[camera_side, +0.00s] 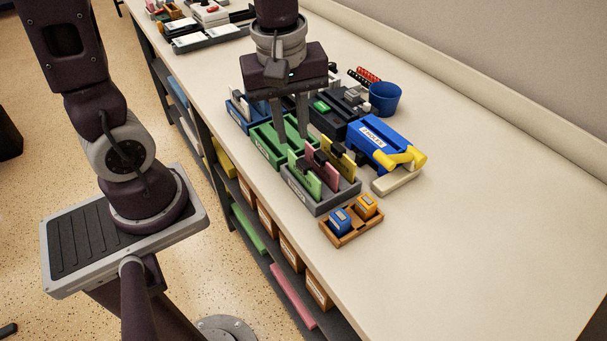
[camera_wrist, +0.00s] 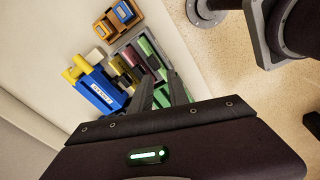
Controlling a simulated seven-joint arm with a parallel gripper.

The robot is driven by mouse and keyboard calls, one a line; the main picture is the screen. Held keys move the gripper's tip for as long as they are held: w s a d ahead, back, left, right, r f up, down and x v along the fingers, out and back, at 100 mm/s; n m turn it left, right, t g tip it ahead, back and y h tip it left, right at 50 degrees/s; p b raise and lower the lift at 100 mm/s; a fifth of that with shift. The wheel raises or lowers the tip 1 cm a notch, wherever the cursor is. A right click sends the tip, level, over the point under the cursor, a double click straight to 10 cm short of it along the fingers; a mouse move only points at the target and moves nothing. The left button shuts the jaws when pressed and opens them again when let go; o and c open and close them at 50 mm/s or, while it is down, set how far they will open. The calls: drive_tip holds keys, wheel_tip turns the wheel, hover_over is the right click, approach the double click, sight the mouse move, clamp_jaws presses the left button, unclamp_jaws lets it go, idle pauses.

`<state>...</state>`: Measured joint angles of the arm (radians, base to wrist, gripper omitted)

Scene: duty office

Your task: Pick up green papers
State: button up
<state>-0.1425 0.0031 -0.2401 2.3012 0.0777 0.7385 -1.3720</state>
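The green papers (camera_side: 306,180) stand upright with a black clip in the left part of a grey sorter (camera_side: 327,204). A pink-red bundle (camera_side: 323,165) and a yellow bundle (camera_side: 340,158) stand beside them. In the wrist view, the green papers (camera_wrist: 146,45) show just beyond my fingers. My gripper (camera_side: 296,138) points down over the green tray (camera_side: 262,150), behind the grey sorter in the side view. Its fingers are apart with nothing visible between them. They look clear of the green papers, and they hide part of the green tray.
A blue tape dispenser-like device (camera_side: 368,140) with yellow parts stands right of the sorter. A wooden tray (camera_side: 352,236) with blue and orange blocks lies in front. A dark tray (camera_side: 338,118) and blue cup (camera_side: 385,97) are behind. The counter's front right is clear.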

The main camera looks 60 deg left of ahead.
sight(303, 163)
drive_tip(key=f+n, duration=0.1)
drive_tip(key=w+f+n, duration=0.1)
drive_tip(key=f, duration=0.1)
drive_tip(key=d+f+n+g, duration=0.1)
drive_tip(key=n, duration=0.1)
drive_tip(key=shift+w+f, duration=0.3)
drive_tip(key=shift+f, duration=0.05)
wheel_tip(303, 163, down, 6)
drive_tip(key=shift+w+a+f, duration=0.1)
drive_tip(key=shift+a+f, duration=0.05)
clamp_jaws()
